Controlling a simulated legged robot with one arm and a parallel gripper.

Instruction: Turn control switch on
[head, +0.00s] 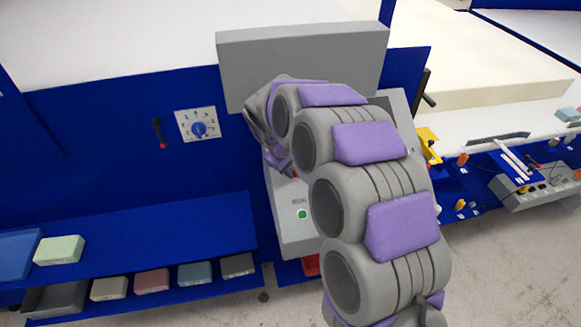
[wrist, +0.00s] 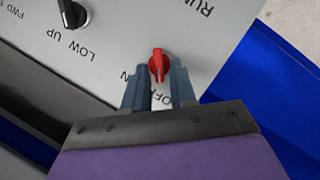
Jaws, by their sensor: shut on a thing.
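The red control switch (wrist: 158,57) sits on a light grey panel (wrist: 115,45) in the wrist view. Part of an OFF label shows just below it, and a letter of another label shows to its left. My gripper (wrist: 159,72) has one finger on each side of the switch's lower part and is shut on it. The fingers cover part of the lettering. In the head view my arm hides the switch and most of my gripper, which is at the grey control console (head: 290,235).
A black knob (wrist: 72,13) marked LOW and UP is to the left of the switch. A green button (head: 302,214) is on the console's lower face. A grey box (head: 300,60) stands behind my arm. A blue shelf (head: 150,235) with several foam blocks is at left.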

